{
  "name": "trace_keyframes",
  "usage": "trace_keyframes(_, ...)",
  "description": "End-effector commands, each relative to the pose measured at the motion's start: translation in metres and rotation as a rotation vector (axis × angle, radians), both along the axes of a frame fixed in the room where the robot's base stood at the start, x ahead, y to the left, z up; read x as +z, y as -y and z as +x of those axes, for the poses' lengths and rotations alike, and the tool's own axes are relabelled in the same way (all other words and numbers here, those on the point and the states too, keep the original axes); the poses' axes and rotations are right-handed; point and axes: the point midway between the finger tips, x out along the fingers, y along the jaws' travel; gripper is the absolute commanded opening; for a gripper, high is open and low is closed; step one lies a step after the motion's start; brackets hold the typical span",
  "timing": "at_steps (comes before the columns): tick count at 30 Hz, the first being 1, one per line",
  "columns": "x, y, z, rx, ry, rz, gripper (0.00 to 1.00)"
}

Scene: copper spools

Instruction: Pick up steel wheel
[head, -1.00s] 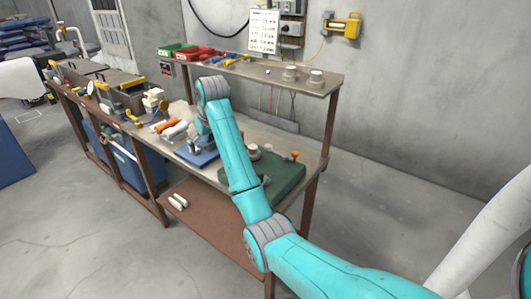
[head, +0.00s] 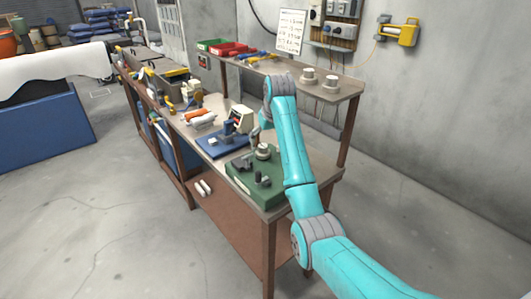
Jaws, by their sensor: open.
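A pale grey round piece (head: 263,152) stands on the green board (head: 238,179) at the near end of the workbench. It may be the steel wheel, but it is too small to be sure. Two similar pale round pieces, one on the left (head: 308,75) and one on the right (head: 331,82), stand on the raised shelf. My teal arm reaches up over the bench's right part and bends down at the wrist. My gripper (head: 256,134) is open, small in view and partly lost against the bench, above or behind the green board. I see nothing held in it.
Dark small cylinders (head: 263,180) stand on the green board. A blue plate (head: 218,145) with a device is left of it. Orange and white rolls (head: 200,119), a grey bin (head: 172,80) and red bins (head: 232,49) are farther along. The floor in front is clear.

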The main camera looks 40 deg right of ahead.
Motion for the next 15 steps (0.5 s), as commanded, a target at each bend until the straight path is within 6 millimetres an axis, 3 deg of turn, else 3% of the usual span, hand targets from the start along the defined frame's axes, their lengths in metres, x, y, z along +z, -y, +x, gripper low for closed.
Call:
trace_keyframes(8, -0.019, 0.001, 0.007, 0.000, 0.000, 0.000, 0.95)
trace_keyframes(15, -0.050, 0.003, 0.018, 0.000, -0.001, 0.000, 0.95)
